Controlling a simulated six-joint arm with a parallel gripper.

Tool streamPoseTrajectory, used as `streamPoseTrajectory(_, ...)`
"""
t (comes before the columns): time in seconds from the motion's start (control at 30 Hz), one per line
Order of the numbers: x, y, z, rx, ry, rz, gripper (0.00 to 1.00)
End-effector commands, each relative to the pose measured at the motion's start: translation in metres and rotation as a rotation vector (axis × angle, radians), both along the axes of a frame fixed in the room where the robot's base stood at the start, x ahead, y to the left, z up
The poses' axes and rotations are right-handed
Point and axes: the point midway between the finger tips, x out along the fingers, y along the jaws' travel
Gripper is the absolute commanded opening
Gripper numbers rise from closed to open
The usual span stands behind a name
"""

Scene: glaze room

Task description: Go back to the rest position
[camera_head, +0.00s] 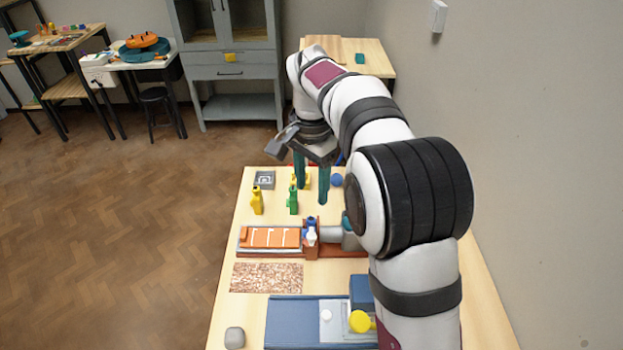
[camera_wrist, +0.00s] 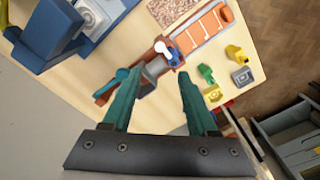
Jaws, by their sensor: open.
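My gripper (camera_head: 311,188) hangs above the far part of the wooden table (camera_head: 225,318), with its two teal fingers pointing down. The fingers are apart, with nothing between them. In the wrist view my gripper (camera_wrist: 158,75) also shows both fingers spread and empty. A green bottle-like piece (camera_head: 292,201) and a yellow one (camera_head: 257,201) stand to the left of the fingers. Another yellow piece (camera_wrist: 212,95) is close by and partly hidden behind a finger in the head view. My arm hides much of the table's right side.
A blue ball (camera_head: 336,180) and a grey square (camera_head: 264,179) lie at the far end. An orange-topped tray (camera_head: 269,238), a speckled mat (camera_head: 266,278), a blue machine (camera_head: 290,322) and a grey block (camera_head: 234,338) lie nearer. A wall (camera_head: 540,180) rises at right.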

Motion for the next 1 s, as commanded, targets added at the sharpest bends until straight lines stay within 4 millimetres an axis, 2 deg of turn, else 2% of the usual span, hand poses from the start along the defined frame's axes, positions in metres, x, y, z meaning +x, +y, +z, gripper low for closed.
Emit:
streamPoseTrajectory(0.13,0.0,0.0,0.014,0.0,0.0,-0.001,0.59)
streamPoseTrajectory(0.57,0.0,0.0,0.016,0.0,0.001,0.0,0.59)
streamPoseTrajectory(0.63,-0.01,-0.005,0.021,0.006,0.002,0.008,0.59)
streamPoseTrajectory(0.67,-0.02,-0.01,0.026,0.011,0.002,0.019,0.59)
streamPoseTrajectory(0.73,-0.061,-0.026,0.04,0.032,0.006,0.059,0.59)
streamPoseTrajectory(0.77,-0.085,-0.034,0.044,0.045,0.009,0.082,0.59)
streamPoseTrajectory(0.8,-0.12,-0.044,0.046,0.062,0.011,0.115,0.59)
streamPoseTrajectory(0.83,-0.146,-0.05,0.045,0.075,0.01,0.138,0.59)
streamPoseTrajectory(0.9,-0.206,-0.06,0.035,0.105,0.01,0.188,0.59)
streamPoseTrajectory(1.0,-0.272,-0.065,0.01,0.137,0.002,0.243,0.59)
